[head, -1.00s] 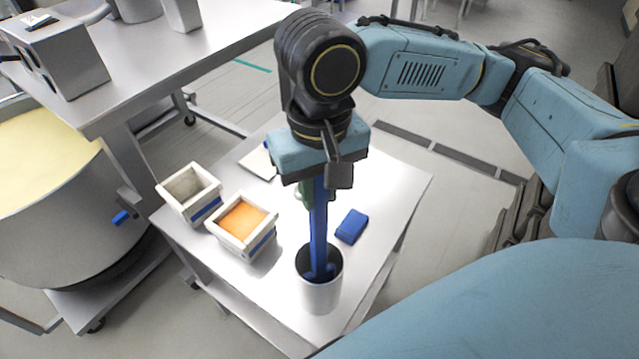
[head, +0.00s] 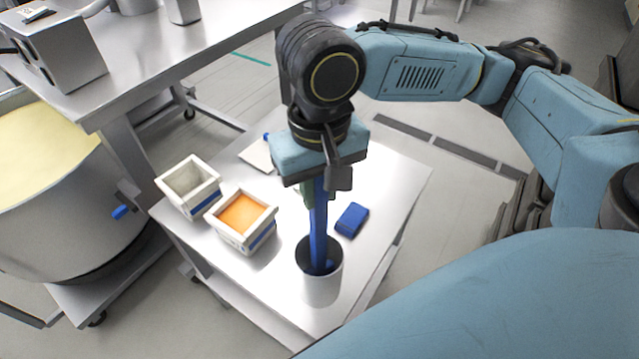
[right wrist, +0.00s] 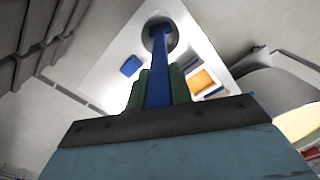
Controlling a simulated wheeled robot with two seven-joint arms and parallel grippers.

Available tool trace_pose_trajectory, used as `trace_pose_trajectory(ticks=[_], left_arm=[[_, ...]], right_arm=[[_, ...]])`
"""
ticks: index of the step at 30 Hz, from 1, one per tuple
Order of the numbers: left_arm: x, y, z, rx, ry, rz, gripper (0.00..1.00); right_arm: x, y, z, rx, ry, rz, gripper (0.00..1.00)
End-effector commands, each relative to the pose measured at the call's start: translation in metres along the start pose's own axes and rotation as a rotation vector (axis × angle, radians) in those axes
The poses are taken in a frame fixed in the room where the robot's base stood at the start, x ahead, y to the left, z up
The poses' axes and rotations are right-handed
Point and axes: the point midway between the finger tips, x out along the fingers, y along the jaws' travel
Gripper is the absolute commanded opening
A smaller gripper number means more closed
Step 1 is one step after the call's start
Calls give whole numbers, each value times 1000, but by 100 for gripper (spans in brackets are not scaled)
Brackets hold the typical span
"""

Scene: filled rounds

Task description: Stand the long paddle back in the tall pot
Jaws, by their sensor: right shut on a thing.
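The long blue paddle (head: 319,225) hangs upright below my right gripper (head: 317,190), which is shut on its upper part. The paddle's lower end is inside the mouth of the tall pot (head: 320,291), a pale metal cylinder with a dark inside at the table's front. Whether the paddle touches the bottom is hidden. In the right wrist view the paddle (right wrist: 159,85) runs from between the green fingers of the gripper (right wrist: 158,90) into the pot (right wrist: 148,37). My left gripper is not in view.
On the small metal table (head: 386,200) stand a white box with orange contents (head: 258,240) and a pale empty-looking box (head: 180,199). A blue block (head: 351,220) lies right of the paddle, and a white board (head: 255,155) lies behind. A big vat (head: 60,240) is at left.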

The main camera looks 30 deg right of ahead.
Motion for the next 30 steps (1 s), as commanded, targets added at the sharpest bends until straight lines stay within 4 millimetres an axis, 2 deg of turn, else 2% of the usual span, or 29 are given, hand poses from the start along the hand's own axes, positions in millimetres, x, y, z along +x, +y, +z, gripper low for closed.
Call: trace_pose_trajectory(ticks=[3,4,9,17,20,23,30], left_arm=[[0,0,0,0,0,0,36],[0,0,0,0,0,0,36],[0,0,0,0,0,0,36],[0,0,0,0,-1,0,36],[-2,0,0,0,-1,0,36],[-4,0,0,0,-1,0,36],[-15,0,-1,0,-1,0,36]], right_arm=[[0,0,0,0,1,0,0],[0,0,0,0,1,0,26],[0,0,0,0,1,0,47],[-1,0,0,0,0,0,47],[-6,0,-1,1,3,-1,47],[-20,0,-1,0,3,-2,47],[-75,-1,-1,0,6,-2,47]])
